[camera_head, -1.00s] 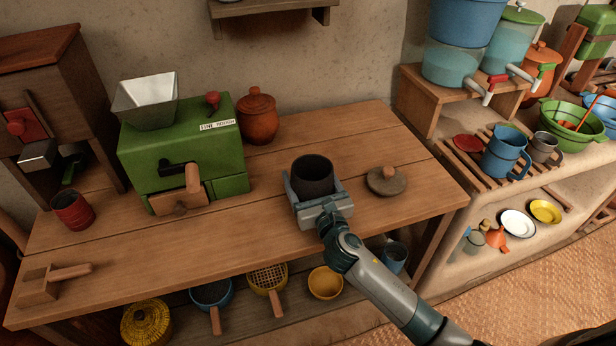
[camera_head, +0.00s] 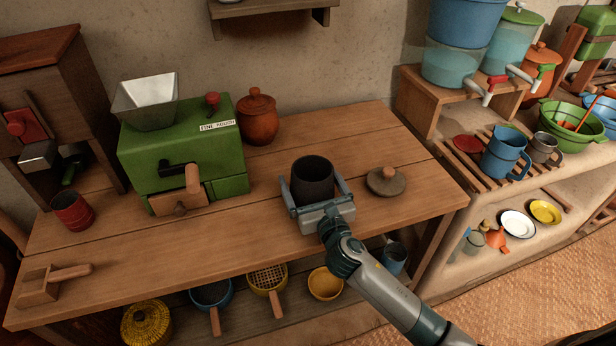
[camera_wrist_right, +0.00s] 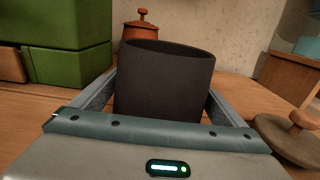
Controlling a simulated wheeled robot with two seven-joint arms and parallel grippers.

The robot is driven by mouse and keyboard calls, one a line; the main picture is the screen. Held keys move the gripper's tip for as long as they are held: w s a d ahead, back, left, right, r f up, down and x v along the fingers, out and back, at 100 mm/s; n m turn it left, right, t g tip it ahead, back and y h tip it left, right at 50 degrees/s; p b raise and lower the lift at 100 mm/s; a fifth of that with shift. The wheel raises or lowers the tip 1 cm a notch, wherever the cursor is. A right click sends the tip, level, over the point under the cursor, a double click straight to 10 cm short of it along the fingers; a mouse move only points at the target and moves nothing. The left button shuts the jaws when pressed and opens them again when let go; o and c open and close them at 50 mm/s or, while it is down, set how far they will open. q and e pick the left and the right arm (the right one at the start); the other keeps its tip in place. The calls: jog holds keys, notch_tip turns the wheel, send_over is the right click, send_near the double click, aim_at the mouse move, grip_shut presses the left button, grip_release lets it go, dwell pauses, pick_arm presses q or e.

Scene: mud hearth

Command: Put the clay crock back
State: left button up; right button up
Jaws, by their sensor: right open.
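A dark, open-topped clay crock (camera_head: 312,178) stands upright on the wooden table in the head view. It also fills the middle of the right wrist view (camera_wrist_right: 163,85). My right gripper (camera_head: 314,186) is open, its two fingers on either side of the crock. In the wrist view a gap shows at the left finger; whether the right finger touches the crock I cannot tell. A round grey-brown lid with a wooden knob (camera_head: 386,181) lies on the table just right of the crock. My left gripper is not in view.
A green mill (camera_head: 185,150) with a metal hopper stands to the left on the table (camera_head: 130,255). A lidded orange-brown pot (camera_head: 257,118) stands behind. A red cup (camera_head: 73,211) is at far left. Bare table lies in front of the mill. A slatted rack with mugs (camera_head: 505,155) is right.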

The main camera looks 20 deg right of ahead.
aim_at(319, 199)
jog(key=s, duration=1.1)
jog(key=shift+d+b, duration=0.15)
jog(key=shift+b, duration=0.15)
